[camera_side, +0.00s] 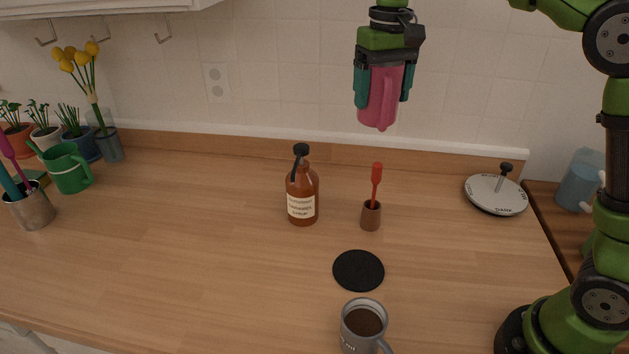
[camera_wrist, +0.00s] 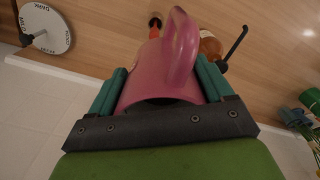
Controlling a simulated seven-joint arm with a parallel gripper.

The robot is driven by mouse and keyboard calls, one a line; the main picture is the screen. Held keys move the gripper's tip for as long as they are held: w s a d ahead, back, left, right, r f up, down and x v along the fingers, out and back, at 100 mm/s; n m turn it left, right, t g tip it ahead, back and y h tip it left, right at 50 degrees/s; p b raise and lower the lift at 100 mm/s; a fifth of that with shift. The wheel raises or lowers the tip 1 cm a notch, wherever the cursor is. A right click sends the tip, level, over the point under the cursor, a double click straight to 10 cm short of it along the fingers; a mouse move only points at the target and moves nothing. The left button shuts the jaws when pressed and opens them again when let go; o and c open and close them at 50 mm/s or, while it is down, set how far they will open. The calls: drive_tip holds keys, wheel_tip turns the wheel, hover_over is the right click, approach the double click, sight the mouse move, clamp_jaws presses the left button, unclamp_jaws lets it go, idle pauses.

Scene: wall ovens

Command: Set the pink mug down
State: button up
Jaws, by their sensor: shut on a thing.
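The pink mug (camera_side: 380,98) is held high above the counter, in front of the tiled wall. My gripper (camera_side: 382,86) is shut on it, with a teal finger on each side. A round black coaster (camera_side: 358,270) lies bare on the wooden counter, well below the mug and nearer the camera.
A brown syrup bottle (camera_side: 302,195) with a black pump and a small brown holder (camera_side: 371,215) with a red tool stand behind the coaster. A grey mug (camera_side: 362,326) of dark liquid stands in front of it. A round dial plate (camera_side: 496,194) lies right. The counter's left middle is clear.

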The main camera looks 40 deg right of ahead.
drive_tip(key=shift+d+r, duration=0.25)
drive_tip(key=shift+d, duration=0.6)
drive_tip(key=shift+w+d, duration=0.1)
drive_tip(key=shift+d, duration=0.3)
drive_tip(key=f+n, duration=0.1)
drive_tip(key=f, duration=0.1)
drive_tip(key=s+f+n, duration=0.1)
drive_tip(key=f, duration=0.4)
drive_tip(key=shift+s+d+f+n, duration=0.15)
drive_tip(key=shift+s+n, duration=0.1)
drive_tip(key=shift+n, duration=0.15)
drive_tip(key=shift+s+f, duration=0.2)
drive_tip(key=shift+s, duration=0.1)
